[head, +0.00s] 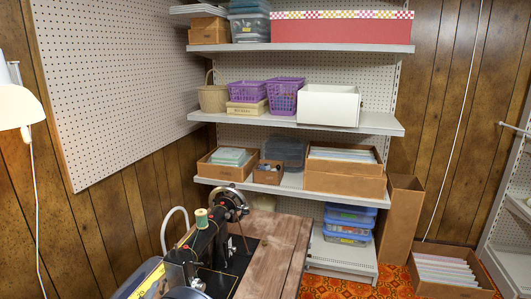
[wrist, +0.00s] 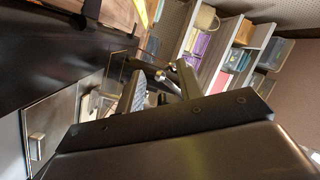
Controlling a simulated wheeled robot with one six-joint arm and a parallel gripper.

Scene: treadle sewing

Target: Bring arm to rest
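My gripper (wrist: 160,82) shows in the wrist view with its two dark fingers apart, and I see nothing clearly held between them. Small shiny metal parts show around the fingertips; I cannot tell whether they touch the fingers. My arm and gripper are not clearly seen in the head view. The black sewing machine (head: 205,240) stands at lower left in the head view, with a thread spool (head: 201,219) on top and a handwheel (head: 229,204) at its far end. It sits by a brown wooden tabletop (head: 272,252).
Wall shelves (head: 294,121) with baskets and boxes rise behind the machine. A white lamp (head: 18,107) is at the left. A tall cardboard box (head: 400,222) and an open box of files (head: 447,272) stand on the patterned floor (head: 335,289) at the right.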

